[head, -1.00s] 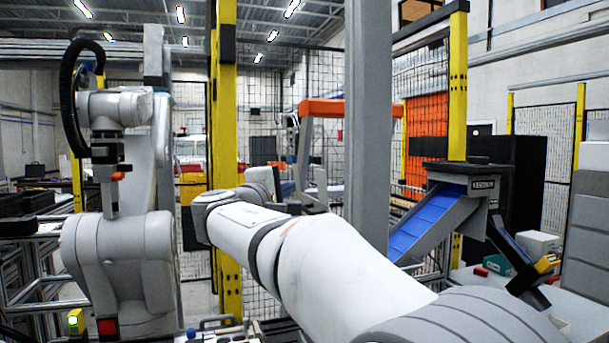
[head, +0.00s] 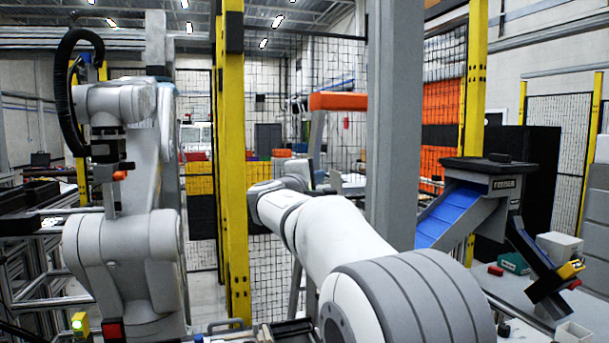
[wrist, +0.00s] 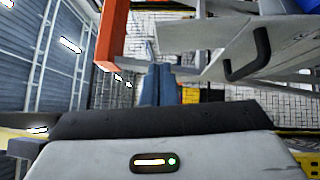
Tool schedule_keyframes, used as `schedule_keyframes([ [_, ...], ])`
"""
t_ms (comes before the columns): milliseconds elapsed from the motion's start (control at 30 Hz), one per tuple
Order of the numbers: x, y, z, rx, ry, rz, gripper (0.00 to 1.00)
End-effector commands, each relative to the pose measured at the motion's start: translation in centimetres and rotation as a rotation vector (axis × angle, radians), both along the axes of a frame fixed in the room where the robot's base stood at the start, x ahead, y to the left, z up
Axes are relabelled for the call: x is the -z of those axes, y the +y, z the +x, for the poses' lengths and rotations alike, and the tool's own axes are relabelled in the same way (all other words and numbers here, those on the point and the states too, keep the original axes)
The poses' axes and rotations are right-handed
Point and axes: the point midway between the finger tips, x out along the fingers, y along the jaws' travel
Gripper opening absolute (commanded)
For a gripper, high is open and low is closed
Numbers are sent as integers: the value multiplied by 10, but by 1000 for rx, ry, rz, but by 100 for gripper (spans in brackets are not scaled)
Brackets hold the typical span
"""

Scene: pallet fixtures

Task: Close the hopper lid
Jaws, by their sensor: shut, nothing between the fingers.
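A grey housing with a blue chute (head: 452,212) and a flat black top (head: 490,165) stands at the right in the head view. It may be the hopper; its label is unreadable, and I cannot tell whether the top is the lid. In the wrist view a grey panel (wrist: 200,38) carries a black bar handle (wrist: 248,58), ahead and to the upper right, apart from my gripper. I cannot tell whether this panel is the lid. My gripper (wrist: 160,117) shows as a grey body with a dark front edge, shut and empty. My arm hides it in the head view.
A grey post (head: 393,120) and a yellow post (head: 231,160) stand near my arm, with mesh fencing behind. An orange beam (head: 350,101) is beyond. Another robot arm (head: 125,240) stands at left. Several small objects lie on the grey bench (head: 500,285) at right.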

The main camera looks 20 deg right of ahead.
Motion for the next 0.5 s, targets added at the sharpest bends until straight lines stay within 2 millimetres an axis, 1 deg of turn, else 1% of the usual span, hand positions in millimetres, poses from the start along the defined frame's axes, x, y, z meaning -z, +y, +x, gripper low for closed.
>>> schedule_keyframes([
  [33, -4, -9, -1, 2, 0, 0, 0],
  [200, -4, -23, -1, 1, 0, 0, 0],
  [500, -3, -26, -1, 1, -1, 1, 0],
])
